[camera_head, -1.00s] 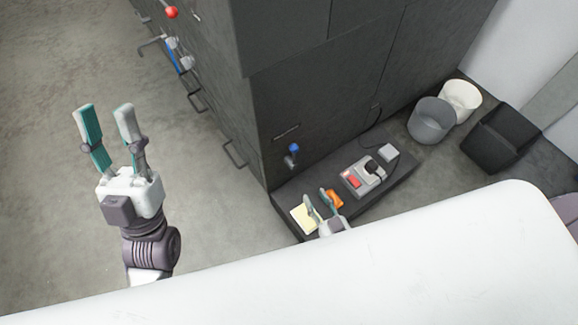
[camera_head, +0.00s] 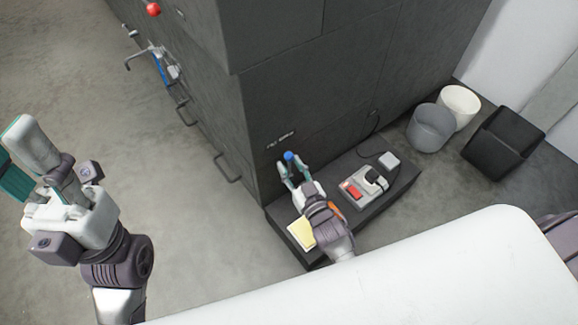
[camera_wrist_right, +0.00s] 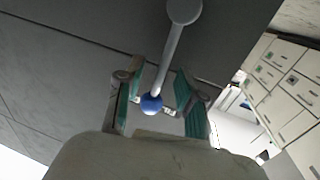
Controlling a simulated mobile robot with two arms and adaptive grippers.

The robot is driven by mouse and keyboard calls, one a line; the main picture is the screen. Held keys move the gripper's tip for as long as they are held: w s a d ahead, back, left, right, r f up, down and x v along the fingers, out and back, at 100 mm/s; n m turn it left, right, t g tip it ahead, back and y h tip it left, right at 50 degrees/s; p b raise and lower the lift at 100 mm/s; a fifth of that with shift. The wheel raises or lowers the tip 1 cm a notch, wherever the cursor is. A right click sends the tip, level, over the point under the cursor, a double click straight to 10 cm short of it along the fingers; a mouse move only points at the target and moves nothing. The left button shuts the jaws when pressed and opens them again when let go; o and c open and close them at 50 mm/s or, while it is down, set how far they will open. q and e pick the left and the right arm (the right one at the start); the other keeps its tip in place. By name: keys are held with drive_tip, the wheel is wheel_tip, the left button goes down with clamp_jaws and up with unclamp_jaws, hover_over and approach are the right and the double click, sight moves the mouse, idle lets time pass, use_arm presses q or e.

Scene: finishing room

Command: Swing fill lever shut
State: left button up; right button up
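The lever with a blue ball knob (camera_head: 289,155) is on the dark cabinet's face, just above the low shelf, below a small label. My right gripper (camera_head: 288,168) is at the knob, with its fingers pointing at the cabinet. In the right wrist view the grey lever arm (camera_wrist_right: 173,50) runs from a round pivot down to the blue knob (camera_wrist_right: 151,104). The knob lies between the spread teal-padded fingers, nearer the left finger; contact cannot be made out. My left gripper (camera_head: 22,160) is open and empty over the floor at the far left.
A red knob (camera_head: 153,9) and handles (camera_head: 228,170) project from the cabinet's left side. Bins (camera_head: 430,128) stand at right.

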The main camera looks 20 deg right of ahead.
drive_tip(key=shift+w+a, duration=0.1)
drive_tip(key=shift+w, duration=0.6)
clamp_jaws()
